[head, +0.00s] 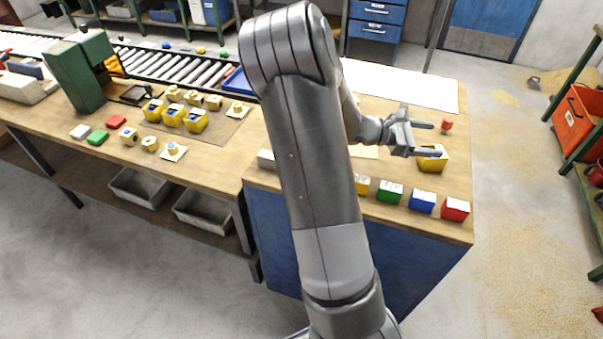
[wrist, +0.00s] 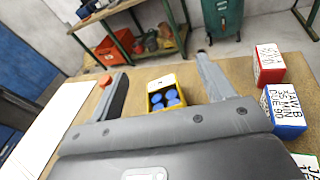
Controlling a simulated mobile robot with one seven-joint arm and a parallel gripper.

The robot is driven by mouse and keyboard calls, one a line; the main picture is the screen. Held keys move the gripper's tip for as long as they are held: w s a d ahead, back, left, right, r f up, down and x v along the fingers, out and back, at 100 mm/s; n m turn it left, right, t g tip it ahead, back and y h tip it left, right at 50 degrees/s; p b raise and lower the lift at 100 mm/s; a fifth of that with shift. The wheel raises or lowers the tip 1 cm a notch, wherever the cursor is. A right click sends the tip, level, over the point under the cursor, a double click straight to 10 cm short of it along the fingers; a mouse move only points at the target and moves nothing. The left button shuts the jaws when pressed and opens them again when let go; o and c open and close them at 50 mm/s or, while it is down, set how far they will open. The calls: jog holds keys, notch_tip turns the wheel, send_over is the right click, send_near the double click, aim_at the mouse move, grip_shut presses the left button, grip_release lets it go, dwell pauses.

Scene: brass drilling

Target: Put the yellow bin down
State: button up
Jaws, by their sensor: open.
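A small yellow bin (head: 432,163) stands on the right-hand wooden bench top, just below and beside my gripper (head: 437,139). In the wrist view the yellow bin (wrist: 153,88) shows between the two spread fingers of my gripper (wrist: 161,66), with several blue round pieces inside it. My gripper is open and its fingers appear apart from the bin. The bin looks upright on the bench; its lower near side is hidden in the wrist view by my gripper's body. More yellow bins (head: 197,126) with blue contents stand on the left bench.
Labelled green (head: 389,192), blue (head: 422,201) and red (head: 455,209) boxes line the bench's front edge. A small orange item (head: 446,126) is beyond my gripper. A white sheet (head: 405,86) covers the back. Bare wood lies right of the bin.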

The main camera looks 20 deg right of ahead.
jog(key=s+a+r+m+t+y, duration=0.2)
jog(key=a+r+m+t+y, duration=0.1)
jog(key=a, duration=1.1)
jog(key=s+a+r+m+t+y, duration=0.3)
jog(key=a+r+m+t+y, duration=0.1)
jog(key=a, duration=0.9)
jog(key=s+a+r+m+t+y, duration=0.2)
jog(key=a+r+m+t+y, duration=0.2)
jog(key=a, duration=1)
jog(key=r+t+y, duration=0.1)
jog(key=y, duration=0.2)
jog(key=shift+s+a+y, duration=0.3)
jog(key=shift+s, duration=0.1)
